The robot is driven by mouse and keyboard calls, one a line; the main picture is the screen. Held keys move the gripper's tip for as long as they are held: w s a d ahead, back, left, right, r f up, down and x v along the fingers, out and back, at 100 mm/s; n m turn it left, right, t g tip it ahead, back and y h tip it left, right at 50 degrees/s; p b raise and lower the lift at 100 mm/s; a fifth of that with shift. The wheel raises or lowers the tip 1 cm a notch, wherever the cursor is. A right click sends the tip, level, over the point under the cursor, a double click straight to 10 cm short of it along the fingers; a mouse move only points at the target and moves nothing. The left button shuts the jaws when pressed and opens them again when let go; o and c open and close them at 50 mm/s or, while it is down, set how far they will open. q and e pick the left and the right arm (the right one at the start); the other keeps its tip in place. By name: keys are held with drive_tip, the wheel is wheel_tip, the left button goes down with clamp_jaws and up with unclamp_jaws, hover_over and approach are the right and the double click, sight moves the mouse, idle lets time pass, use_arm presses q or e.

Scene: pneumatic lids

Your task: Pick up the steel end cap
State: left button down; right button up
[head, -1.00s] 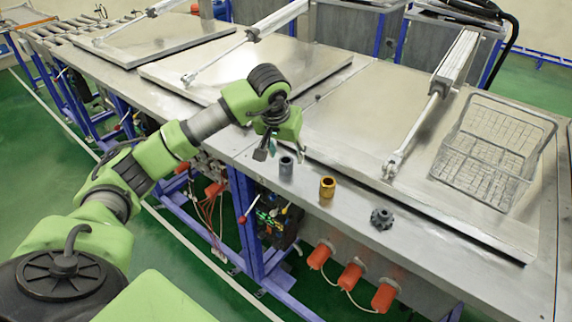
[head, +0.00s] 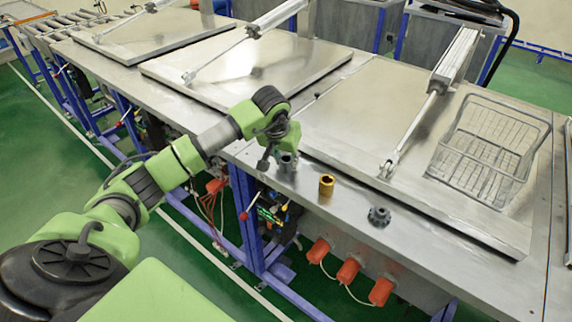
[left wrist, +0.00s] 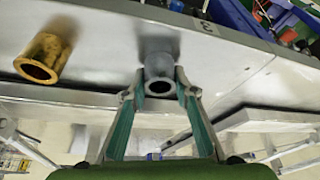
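The steel end cap (head: 288,163), a short grey hollow cylinder, stands near the front edge of the metal bench in the head view. My left gripper (head: 275,160) is right at it, with one finger on its left side. In the left wrist view the end cap (left wrist: 160,70) lies between the two fingertips of my left gripper (left wrist: 160,88), with the fingers spread on either side. A narrow gap seems to show beside the cap; contact is hard to tell. My right gripper is not in these views.
A brass-coloured cylinder (head: 327,185) and a dark knobbed part (head: 379,216) stand to the right along the bench edge. Red-orange parts (head: 348,270) hang below the bench front.

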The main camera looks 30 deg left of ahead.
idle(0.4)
use_arm(q)
drive_tip(key=shift+w+a+r+b, duration=0.1)
drive_tip(key=shift+r+b, duration=0.4)
drive_tip(key=shift+b, duration=0.05)
drive_tip(key=s+r+b, duration=0.6)
drive_tip(key=s+r, duration=0.6)
drive_tip(key=s, duration=0.2)
drive_tip(key=s+d+f+m, duration=0.1)
drive_tip(key=d+f, duration=0.2)
drive_tip(key=d, duration=0.3)
drive_tip(key=d+f+m+h, duration=0.1)
drive_tip(key=d+f, duration=0.2)
drive_tip(key=d, duration=0.4)
drive_tip(key=s+d+f+m, duration=0.1)
drive_tip(key=d+f, duration=0.3)
drive_tip(key=d, duration=0.2)
drive_tip(key=a+r+n, duration=0.1)
drive_tip(key=a+r, duration=0.2)
drive_tip(key=a, duration=0.3)
drive_tip(key=w+a+r+n, duration=0.1)
drive_tip(key=a+r, duration=0.2)
drive_tip(key=a, duration=0.4)
drive_tip(key=w+a+r+n+y, duration=0.1)
drive_tip(key=a+r, duration=0.3)
drive_tip(key=a, duration=0.3)
